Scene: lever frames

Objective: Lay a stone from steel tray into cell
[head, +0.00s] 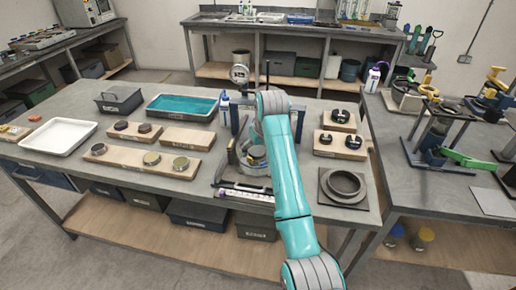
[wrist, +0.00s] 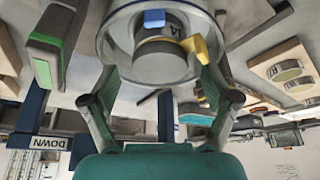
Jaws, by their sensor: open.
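My gripper (wrist: 160,78) is open in the wrist view. Its two fingers reach toward a round grey fixture (wrist: 113,38), one on each side of the cylinder (wrist: 160,55) at its middle. I cannot tell whether they touch it. In the head view my arm hides most of the gripper and part of this fixture (head: 247,168). The cylinder bears a blue tab and a yellow tab. I cannot make out a stone for certain, nor tell which thing is the cell. A tray with a teal inside (head: 182,105) and a white tray (head: 60,137) stand left of my arm.
Wooden boards with round discs (head: 152,159) lie left of the fixture; others (head: 339,118) lie right of it. A square plate with a grey ring (head: 345,184) is at the front right. Another bench with lever stands (head: 440,130) stands further right.

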